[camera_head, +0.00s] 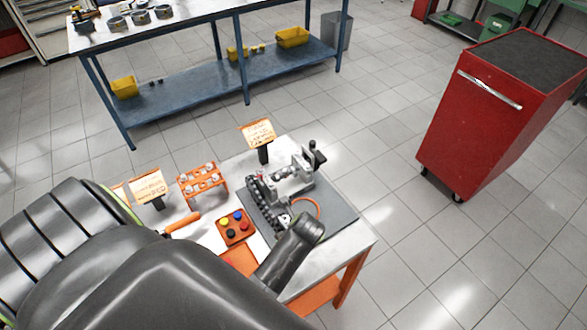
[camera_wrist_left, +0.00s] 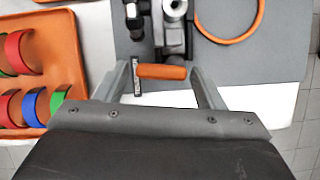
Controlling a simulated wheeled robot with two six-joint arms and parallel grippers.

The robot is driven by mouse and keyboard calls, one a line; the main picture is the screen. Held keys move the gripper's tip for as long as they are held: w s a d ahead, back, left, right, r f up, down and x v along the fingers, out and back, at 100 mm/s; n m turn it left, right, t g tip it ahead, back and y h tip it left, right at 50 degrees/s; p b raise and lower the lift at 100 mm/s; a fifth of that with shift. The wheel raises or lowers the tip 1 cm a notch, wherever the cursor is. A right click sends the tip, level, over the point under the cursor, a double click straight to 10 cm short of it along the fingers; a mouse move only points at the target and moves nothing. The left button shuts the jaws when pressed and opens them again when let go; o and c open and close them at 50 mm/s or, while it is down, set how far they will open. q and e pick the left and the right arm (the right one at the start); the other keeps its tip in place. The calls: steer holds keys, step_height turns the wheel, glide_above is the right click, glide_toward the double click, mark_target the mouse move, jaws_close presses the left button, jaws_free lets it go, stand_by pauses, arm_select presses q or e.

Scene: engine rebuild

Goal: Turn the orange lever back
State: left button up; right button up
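The orange lever (camera_wrist_left: 160,72) shows in the left wrist view as a short orange bar lying crosswise at the near end of the dark metal assembly (camera_wrist_left: 172,30). My left gripper (camera_wrist_left: 160,78) is open, with one finger on each side of the lever. Clear gaps show between the lever's ends and the fingers. In the head view the engine assembly (camera_head: 290,180) stands on a grey mat (camera_head: 343,213). My dark arm covers the near side there, and the lever and left gripper cannot be made out. My right gripper is not in view.
An orange tray with coloured rings (camera_wrist_left: 70,60) lies left of the gripper; the head view shows it too (camera_head: 236,240). An orange ring (camera_wrist_left: 238,38) lies on the mat. An orange rack (camera_head: 203,184) and small signs (camera_head: 257,133) stand behind. A red cabinet (camera_head: 470,130) stands right.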

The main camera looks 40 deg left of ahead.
arm_select(q)
steer(key=shift+w, duration=0.1)
steer(key=c, duration=0.7)
steer(key=shift+n, duration=0.3)
steer(key=n, duration=0.1)
steer(key=n+g, duration=0.1)
steer(key=shift+d+n, duration=0.25)
steer(key=shift+n, duration=0.05)
steer(key=n, duration=0.1)
steer(key=n+g, duration=0.1)
steer(key=n, duration=0.1)
steer(key=n+g, duration=0.1)
steer(key=shift+w+d+n+y, duration=0.2)
steer(key=shift+d+n+y, duration=0.1)
steer(key=shift+d, duration=0.05)
steer(key=n, duration=0.1)
steer(key=n+g, duration=0.1)
steer(key=n, duration=0.1)
steer(key=shift+w+d+n, duration=0.2)
steer(key=shift+n, duration=0.1)
steer(key=shift+w+d+n+g+h, duration=0.15)
steer(key=shift+n+g+h, duration=0.25)
steer(key=shift+n, duration=0.55)
steer(key=shift+w+n+g+h, duration=0.1)
steer(key=shift+n+g+h, duration=0.25)
steer(key=shift+n, duration=0.6)
